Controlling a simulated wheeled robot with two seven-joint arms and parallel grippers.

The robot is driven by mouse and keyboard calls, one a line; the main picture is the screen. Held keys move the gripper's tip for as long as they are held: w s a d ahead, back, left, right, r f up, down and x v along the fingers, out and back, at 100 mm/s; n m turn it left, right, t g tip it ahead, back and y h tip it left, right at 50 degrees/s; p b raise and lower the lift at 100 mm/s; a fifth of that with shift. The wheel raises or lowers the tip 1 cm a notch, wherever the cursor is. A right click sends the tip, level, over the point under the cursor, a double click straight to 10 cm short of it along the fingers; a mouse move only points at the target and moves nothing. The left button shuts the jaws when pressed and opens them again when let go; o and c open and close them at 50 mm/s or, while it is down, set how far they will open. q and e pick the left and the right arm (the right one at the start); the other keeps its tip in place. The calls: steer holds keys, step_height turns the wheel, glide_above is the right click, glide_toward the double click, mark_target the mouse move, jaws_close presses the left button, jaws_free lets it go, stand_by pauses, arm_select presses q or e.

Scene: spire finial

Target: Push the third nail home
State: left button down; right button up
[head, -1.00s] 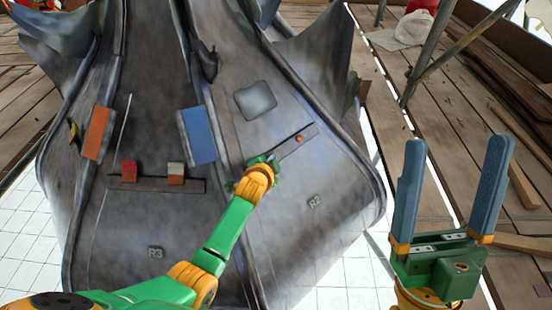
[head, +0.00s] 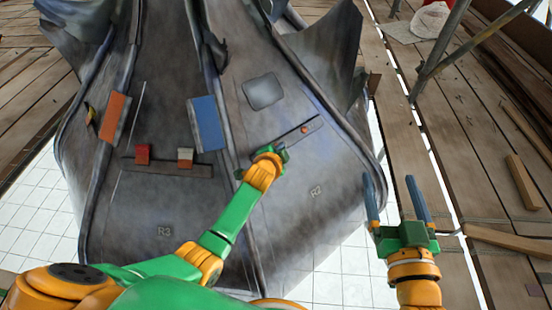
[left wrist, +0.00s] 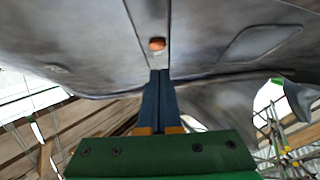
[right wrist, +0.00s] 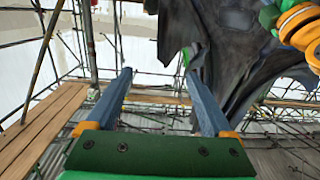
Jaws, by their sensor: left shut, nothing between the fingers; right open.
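An orange-red nail head (head: 304,129) shows near the upper right end of a dark strip (head: 316,123) on the grey panel marked R2. It also shows in the left wrist view (left wrist: 157,44), just beyond my fingertips. I cannot tell how far it stands out. My left gripper (head: 279,152) is at the strip's lower left part and hides it there. In the left wrist view its fingers (left wrist: 160,73) are shut together with nothing between them, close below the nail head and seemingly apart from it. My right gripper (head: 396,185) is open and empty, right of the spire.
On the R3 panel, a ledge (head: 168,168) bears a red block (head: 143,153) and a grey-topped block (head: 185,156). An orange plate (head: 116,116) and a blue plate (head: 207,123) sit above. Scaffold poles (head: 447,50) and planks (head: 485,150) lie to the right.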

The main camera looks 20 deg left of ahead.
arm_select(q)
steer(key=p+v, duration=0.7)
steer(key=v, duration=0.3)
steer(key=shift+d+r, duration=0.35)
arm_select(e)
steer(key=s+d+f+g+h, duration=0.1)
steer(key=s+d+f+g, duration=0.1)
steer(key=s+f+g, duration=0.3)
steer(key=s+d+f+g+h, duration=0.1)
steer(key=s+f+g, duration=0.3)
steer(key=f, duration=0.8)
steer(key=s+d+f+m+g+h, duration=0.1)
steer(key=s+d+f+g, duration=0.2)
steer(key=s+f+g, duration=0.2)
steer(key=shift+s+f+g+h, duration=0.35)
steer(key=shift+s+f, duration=0.65)
steer(key=shift+f, duration=1)
arm_select(q)
steer(key=shift+s, duration=0.1)
